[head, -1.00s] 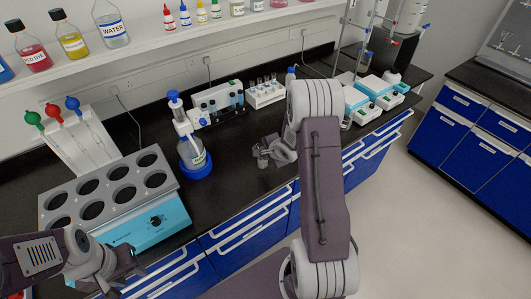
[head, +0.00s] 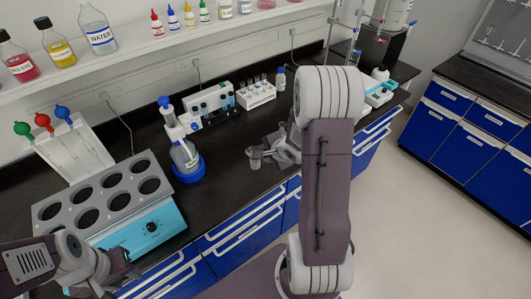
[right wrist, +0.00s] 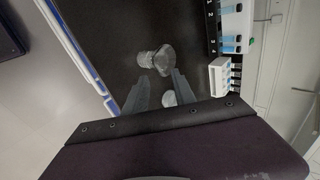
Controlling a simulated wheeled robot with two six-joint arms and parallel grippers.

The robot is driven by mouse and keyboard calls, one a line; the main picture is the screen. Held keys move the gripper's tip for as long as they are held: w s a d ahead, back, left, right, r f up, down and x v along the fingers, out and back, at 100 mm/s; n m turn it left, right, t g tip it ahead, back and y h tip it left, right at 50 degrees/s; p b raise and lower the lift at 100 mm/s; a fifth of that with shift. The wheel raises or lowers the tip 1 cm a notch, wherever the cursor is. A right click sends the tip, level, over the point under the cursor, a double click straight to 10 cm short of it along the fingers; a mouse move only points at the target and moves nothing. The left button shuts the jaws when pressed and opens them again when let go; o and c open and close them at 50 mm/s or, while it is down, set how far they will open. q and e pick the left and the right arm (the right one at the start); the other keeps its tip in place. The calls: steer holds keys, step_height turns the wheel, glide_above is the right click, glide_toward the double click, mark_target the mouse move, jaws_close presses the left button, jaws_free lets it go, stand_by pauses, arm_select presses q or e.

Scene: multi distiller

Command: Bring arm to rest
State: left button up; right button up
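My right arm rises through the middle of the head view. Its gripper (head: 278,147) is low over the black bench, partly hidden by the forearm. In the right wrist view its two fingers (right wrist: 160,92) are apart with nothing clamped between them. A small clear glass vessel (head: 255,157) stands on the bench just left of that gripper; glassware (right wrist: 157,60) also shows just beyond the fingertips. My left gripper (head: 118,270) is at the bottom left, in front of the grey multi-hole heater (head: 110,197) with its blue front. I cannot make out its finger gap.
A wash bottle in a blue ring (head: 187,160), a tube rack (head: 257,94) and a pipette stand (head: 75,148) are on the bench (head: 225,170). A shelf (head: 170,42) with bottles runs above. Floor (head: 400,220) at right is clear.

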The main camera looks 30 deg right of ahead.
steer(key=shift+s, duration=0.1)
steer(key=w+a+r+n+y, duration=0.1)
steer(key=a+r+n, duration=0.15)
steer(key=a, duration=0.35)
steer(key=w+a+r+n, duration=0.1)
steer(key=w+a+r, duration=0.1)
steer(key=a+r, duration=0.25)
steer(key=s+a+f+n+g, duration=0.2)
steer(key=s+n+g, duration=0.1)
steer(key=s+n, duration=0.4)
steer(key=s+a+f+n+g, duration=0.2)
steer(key=s+n, duration=0.5)
steer(key=s, duration=0.5)
steer(key=shift+s+a+f+g+h, duration=0.3)
steer(key=shift+f+g, duration=0.2)
steer(key=shift+g, duration=0.5)
steer(key=shift+w+n, duration=0.1)
steer(key=shift+n, duration=0.15)
